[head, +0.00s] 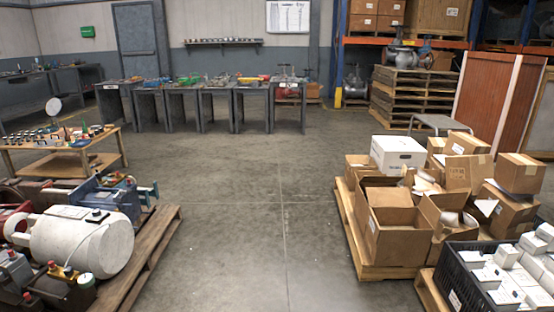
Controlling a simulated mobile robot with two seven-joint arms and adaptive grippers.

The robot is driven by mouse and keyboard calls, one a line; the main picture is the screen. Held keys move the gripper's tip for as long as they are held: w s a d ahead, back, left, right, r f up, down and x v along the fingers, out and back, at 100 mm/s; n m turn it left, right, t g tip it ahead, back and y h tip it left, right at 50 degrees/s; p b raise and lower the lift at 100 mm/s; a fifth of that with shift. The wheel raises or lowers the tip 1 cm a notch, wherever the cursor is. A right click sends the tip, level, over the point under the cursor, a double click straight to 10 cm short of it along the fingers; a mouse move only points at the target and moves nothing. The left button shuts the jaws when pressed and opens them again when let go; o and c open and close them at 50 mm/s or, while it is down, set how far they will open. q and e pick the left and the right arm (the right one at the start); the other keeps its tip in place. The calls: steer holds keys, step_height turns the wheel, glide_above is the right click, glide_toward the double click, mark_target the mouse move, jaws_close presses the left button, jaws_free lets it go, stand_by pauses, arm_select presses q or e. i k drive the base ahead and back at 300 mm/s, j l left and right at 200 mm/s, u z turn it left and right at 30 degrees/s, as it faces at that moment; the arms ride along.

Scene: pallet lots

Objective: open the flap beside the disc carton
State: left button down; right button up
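Several brown cartons stand on a wooden pallet (375,271) at the right. A large carton (398,243) at its front left is open at the top. Beside it on the right, another open carton (432,242) has pale rounded pieces (459,219) at its top, perhaps discs. More pale pieces (424,182) show in the cartons behind. I cannot tell for certain which is the disc carton or which flap is beside it. Neither of my grippers is in view.
A black crate (462,290) of small white boxes stands at the front right. A pallet (142,268) with a white tank (82,243) and machine parts is at the left. The concrete floor (270,225) between the pallets is clear. Workbenches (238,108) line the back.

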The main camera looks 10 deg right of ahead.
mark_target(365, 179)
steer(key=i+z, duration=0.15)
steer(key=i, duration=0.4)
steer(key=i+j+z, duration=0.2)
steer(key=i, duration=0.3)
steer(key=i+j+z, duration=0.15)
steer(key=i, duration=0.35)
